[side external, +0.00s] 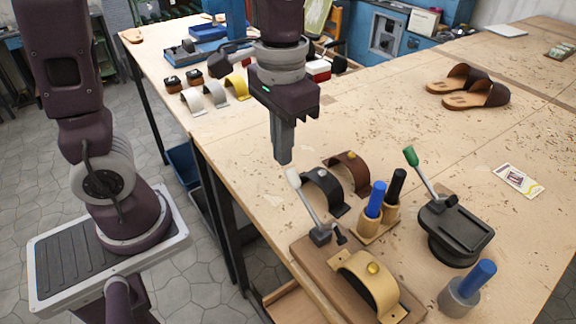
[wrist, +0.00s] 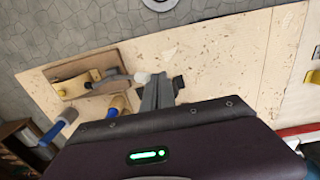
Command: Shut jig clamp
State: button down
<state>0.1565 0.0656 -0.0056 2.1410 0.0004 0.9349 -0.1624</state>
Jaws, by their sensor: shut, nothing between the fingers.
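The jig is a wooden board (side external: 331,277) at the near edge of the bench, with a tan-yellow strap (side external: 368,284) bent over it and a brass-coloured knob on top. Its metal toggle clamp (side external: 321,236) has a lever that rises at a slant to a white knob (side external: 293,177). My gripper (side external: 283,158) is shut and empty, pointing down just above and left of the white knob. In the wrist view the fingertips (wrist: 160,78) are right beside the white knob (wrist: 142,77); whether they touch it I cannot tell. The board (wrist: 100,60) also shows there.
Black (side external: 323,190) and brown (side external: 352,170) straps and a wooden holder (side external: 378,226) with blue and black handles stand behind the jig. A round black fixture (side external: 455,231) with a green-knobbed lever stands right. Sandals (side external: 470,90) lie further back. The middle of the bench is mostly clear.

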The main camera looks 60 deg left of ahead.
jog(key=shift+f, duration=2.35)
jog(key=shift+d, duration=0.15)
